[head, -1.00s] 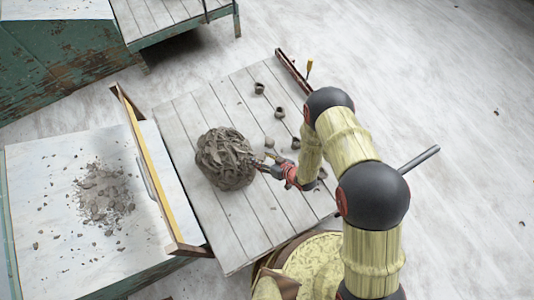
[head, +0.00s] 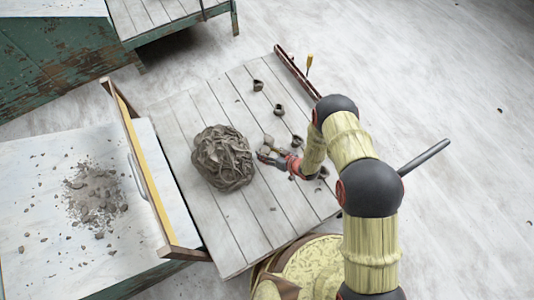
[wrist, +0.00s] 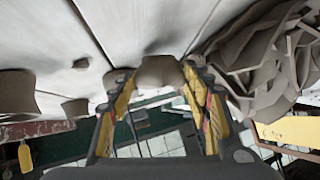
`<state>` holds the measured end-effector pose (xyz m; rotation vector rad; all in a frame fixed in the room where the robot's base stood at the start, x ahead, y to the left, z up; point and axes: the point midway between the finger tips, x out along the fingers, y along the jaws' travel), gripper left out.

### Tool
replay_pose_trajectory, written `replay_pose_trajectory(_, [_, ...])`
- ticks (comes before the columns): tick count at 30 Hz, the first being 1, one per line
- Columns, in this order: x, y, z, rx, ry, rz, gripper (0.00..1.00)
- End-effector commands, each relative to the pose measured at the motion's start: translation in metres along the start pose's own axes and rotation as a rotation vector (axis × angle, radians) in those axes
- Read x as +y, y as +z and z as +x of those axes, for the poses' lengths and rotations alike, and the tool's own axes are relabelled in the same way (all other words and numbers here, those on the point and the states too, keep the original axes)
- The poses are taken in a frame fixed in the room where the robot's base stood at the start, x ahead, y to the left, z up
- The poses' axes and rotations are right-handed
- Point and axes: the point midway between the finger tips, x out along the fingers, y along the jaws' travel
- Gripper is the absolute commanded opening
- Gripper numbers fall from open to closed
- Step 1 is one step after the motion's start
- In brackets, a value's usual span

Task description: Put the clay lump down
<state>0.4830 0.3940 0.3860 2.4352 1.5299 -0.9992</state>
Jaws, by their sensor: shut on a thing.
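My gripper (head: 267,154) is low over the slatted table (head: 240,225), just right of the big clay heap (head: 222,158). In the wrist view its yellow fingers (wrist: 158,82) are shut on a small grey-brown clay lump (wrist: 159,71). The fingers hide the lump's sides. The lump shows against the pale boards; I cannot tell whether it touches them. In the head view a small clay piece (head: 268,141) shows right by the fingertips; I cannot tell whether it is the held lump.
Several small clay cups, one of them (head: 279,111), stand on the table's right side. A wooden rail (head: 150,185) edges the left side, beside a bench (head: 25,215) with clay crumbs. A round yellow-topped container (head: 315,262) is in front. The near boards are clear.

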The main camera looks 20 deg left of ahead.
Motion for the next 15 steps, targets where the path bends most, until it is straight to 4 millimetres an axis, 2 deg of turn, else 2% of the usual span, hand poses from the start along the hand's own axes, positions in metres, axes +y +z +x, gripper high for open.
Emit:
replay_pose_trajectory(8, [0.0006,0.0012,0.0013,0.001,0.0,0.0,0.19])
replay_pose_trajectory(9, [0.0005,0.001,0.001,0.0,0.0,0.0,0.51])
replay_pose_trajectory(15, [0.0004,0.001,0.0009,0.0,0.0,0.0,0.62])
